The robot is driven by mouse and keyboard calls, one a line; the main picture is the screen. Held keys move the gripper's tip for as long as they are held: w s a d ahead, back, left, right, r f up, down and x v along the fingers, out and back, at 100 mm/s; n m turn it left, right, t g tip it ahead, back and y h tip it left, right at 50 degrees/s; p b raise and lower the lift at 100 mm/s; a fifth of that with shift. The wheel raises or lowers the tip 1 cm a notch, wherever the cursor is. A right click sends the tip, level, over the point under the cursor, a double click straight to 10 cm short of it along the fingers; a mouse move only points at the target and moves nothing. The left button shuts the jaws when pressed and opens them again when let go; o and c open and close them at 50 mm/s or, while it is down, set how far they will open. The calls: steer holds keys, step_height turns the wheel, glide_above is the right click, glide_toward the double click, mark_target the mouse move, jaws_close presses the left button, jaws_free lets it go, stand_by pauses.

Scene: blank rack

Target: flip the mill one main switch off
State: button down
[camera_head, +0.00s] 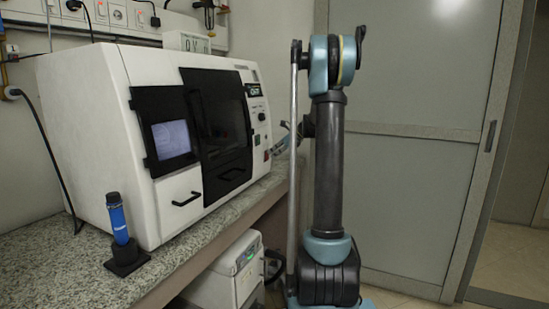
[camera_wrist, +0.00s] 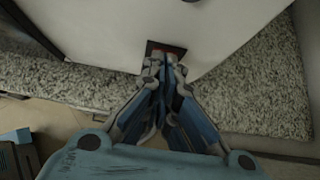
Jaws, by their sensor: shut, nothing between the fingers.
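The mill (camera_head: 95,120) is a white boxy machine on the speckled counter, with a dark door and a small screen. A small red switch (camera_head: 266,155) shows low on the right end of its front. In the wrist view a dark switch plate with a red part (camera_wrist: 166,47) sits low on the white panel. My gripper (camera_wrist: 164,60) is shut and empty, its fingertips right at the lower edge of this plate and partly covering it. I cannot tell whether they touch, or which way the switch is set. In the head view my gripper (camera_head: 279,145) is beside the mill's right end, partly hidden.
The speckled counter (camera_head: 40,255) runs under the mill. A blue cylinder in a black holder (camera_head: 118,220) stands at the counter's front left. A white unit (camera_head: 232,272) stands below the counter. A grey door (camera_head: 420,170) is behind my arm.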

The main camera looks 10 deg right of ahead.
steer(key=shift+r, duration=0.3)
steer(key=shift+d, duration=0.1)
steer(key=v, duration=1.3)
steer(key=shift+f, duration=0.2)
steer(key=shift+d, duration=0.1)
